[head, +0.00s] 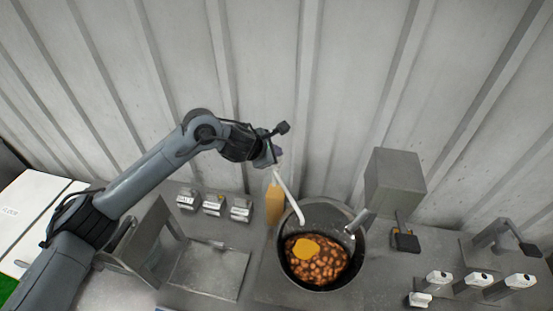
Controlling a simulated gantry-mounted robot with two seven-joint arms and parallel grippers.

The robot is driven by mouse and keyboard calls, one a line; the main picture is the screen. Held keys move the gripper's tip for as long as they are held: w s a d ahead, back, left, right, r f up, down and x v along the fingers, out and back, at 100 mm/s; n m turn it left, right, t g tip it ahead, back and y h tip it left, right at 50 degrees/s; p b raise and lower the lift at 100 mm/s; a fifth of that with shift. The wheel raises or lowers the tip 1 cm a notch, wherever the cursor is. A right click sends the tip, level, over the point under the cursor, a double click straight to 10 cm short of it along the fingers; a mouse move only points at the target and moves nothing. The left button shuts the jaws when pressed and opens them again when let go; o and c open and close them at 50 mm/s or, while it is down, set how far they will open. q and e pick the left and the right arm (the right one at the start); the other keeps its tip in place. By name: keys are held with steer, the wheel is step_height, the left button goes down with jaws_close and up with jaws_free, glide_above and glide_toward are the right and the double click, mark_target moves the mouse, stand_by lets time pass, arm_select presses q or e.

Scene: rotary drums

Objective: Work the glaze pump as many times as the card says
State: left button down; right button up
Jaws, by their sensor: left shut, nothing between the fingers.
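The glaze pump is an amber bottle (274,204) standing upright behind the drum, with a long white spout (289,196) slanting down to the right over the drum's rim. My left gripper (271,159) is shut and empty at the top of the pump; whether it touches the pump head, I cannot tell. The dark round drum (361,262) holds brown nuts or beans (318,268) with an orange-yellow patch of glaze (304,250) on top. I cannot make out a card with a readable number. My right gripper is not in view.
Several small labelled blocks (213,204) stand left of the bottle. A grey metal tray (215,269) lies in front of them. A grey box (396,180) with a black-ended lever (405,240) stands right of the drum. White-topped switches (474,280) line the right front.

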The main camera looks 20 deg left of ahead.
arm_select(q)
steer(key=shift+f, duration=0.1)
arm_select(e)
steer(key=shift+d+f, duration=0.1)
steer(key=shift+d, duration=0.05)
arm_select(q)
steer(key=shift+f+b, duration=0.5)
steer(key=shift+b, duration=0.05)
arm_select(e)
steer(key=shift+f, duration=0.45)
arm_select(q)
steer(key=shift+f+b, duration=0.4)
steer(key=shift+f, duration=0.1)
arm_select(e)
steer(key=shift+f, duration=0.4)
arm_select(q)
steer(key=shift+r, duration=0.2)
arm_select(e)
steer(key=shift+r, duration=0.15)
arm_select(q)
steer(key=shift+r+p, duration=0.85)
steer(key=shift+r, duration=0.25)
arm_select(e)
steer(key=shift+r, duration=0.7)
arm_select(q)
steer(key=shift+r, duration=0.2)
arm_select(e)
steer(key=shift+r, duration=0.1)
